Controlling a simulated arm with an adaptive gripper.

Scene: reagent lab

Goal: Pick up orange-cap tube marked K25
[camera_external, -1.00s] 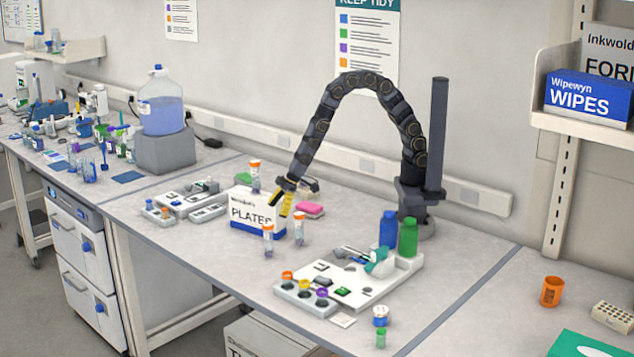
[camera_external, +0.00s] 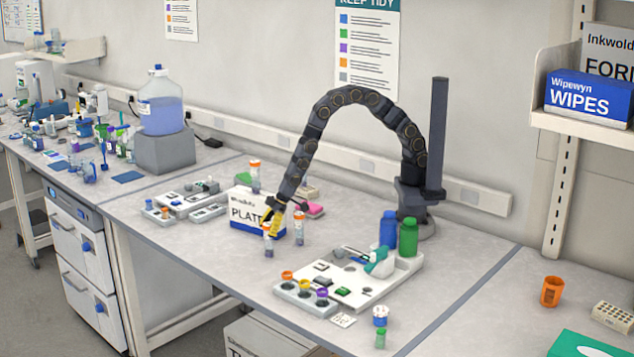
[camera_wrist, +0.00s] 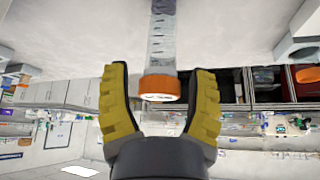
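An orange-cap tube (camera_external: 268,243) stands upright on the bench in front of the plates box. My gripper (camera_external: 272,222) is right above it, its yellow fingers pointing down beside the cap. In the wrist view the fingers (camera_wrist: 158,95) are spread apart. The orange cap (camera_wrist: 160,88) shows between their tips, with the clear tube body (camera_wrist: 162,40) beyond, apart from both fingers. A second orange-cap tube (camera_external: 299,228) stands just to the right, and a third (camera_external: 254,175) stands behind the box. I cannot read K25 on any of them.
The plates box (camera_external: 245,224) is close behind and left of my gripper. A white rack (camera_external: 320,301) with several capped tubes is at the front. Blue (camera_external: 388,230) and green (camera_external: 408,238) bottles stand to the right. The bench at front left is clear.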

